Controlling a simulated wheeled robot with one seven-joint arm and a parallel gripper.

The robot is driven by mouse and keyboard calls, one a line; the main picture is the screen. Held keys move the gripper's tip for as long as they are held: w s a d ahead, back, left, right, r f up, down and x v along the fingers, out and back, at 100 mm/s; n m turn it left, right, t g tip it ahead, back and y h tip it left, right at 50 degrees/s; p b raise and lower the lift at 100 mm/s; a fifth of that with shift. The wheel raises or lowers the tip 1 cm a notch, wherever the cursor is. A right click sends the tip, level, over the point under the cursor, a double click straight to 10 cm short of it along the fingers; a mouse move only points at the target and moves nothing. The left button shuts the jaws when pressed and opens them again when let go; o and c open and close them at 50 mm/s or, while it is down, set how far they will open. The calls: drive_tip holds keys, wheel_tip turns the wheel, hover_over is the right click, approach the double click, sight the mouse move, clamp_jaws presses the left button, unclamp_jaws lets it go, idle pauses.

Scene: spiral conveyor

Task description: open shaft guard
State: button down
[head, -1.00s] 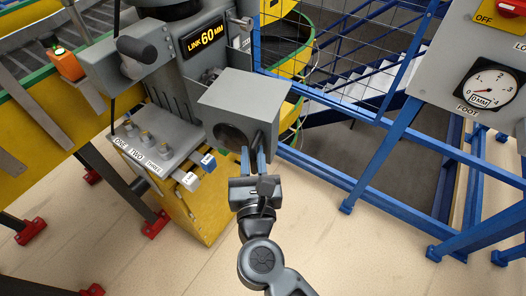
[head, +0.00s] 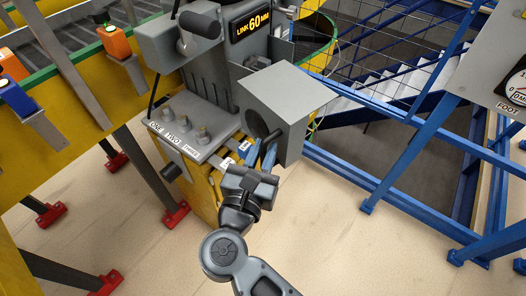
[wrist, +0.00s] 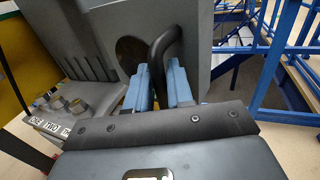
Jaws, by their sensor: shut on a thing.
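The shaft guard is a grey box-shaped cover (head: 284,98) on the front of the grey machine, in the middle of the head view. A dark round opening shows in its near face. A black bar handle (wrist: 166,48) stands out from that face in the wrist view. My gripper (head: 264,156) has its blue fingers shut on the handle, one finger on each side of it. Whatever lies inside the cover is mostly hidden.
A panel with several knobs (head: 200,133) labelled ONE, TWO, THREE is just left of my gripper. A blue railing (head: 375,175) stands to the right. A yellow conveyor with an orange block (head: 115,42) is at the left. Bare floor lies in front.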

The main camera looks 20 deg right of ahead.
drive_tip(key=c, duration=1.2)
unclamp_jaws()
drive_tip(key=shift+o, duration=0.2)
drive_tip(key=v, duration=0.7)
drive_tip(key=shift+s+a+b, duration=0.2)
drive_tip(key=shift+s+b, duration=0.1)
drive_tip(key=shift+b, duration=0.1)
drive_tip(key=s+d+r+m+y+p, duration=0.1)
drive_tip(key=s+d+r+m+y, duration=0.1)
drive_tip(key=s+d+m, duration=0.3)
drive_tip(key=s+d+r+m+y+p, duration=0.2)
drive_tip(key=s+d+m+y, duration=0.3)
drive_tip(key=s+m, duration=0.8)
drive_tip(key=s+d+r+m+y+p, duration=0.1)
drive_tip(key=s+d+r+m+y, duration=0.2)
drive_tip(key=s+m, duration=0.7)
drive_tip(key=shift+d+r+m, duration=0.5)
drive_tip(key=shift+d+r, duration=0.2)
drive_tip(key=shift+d, duration=0.3)
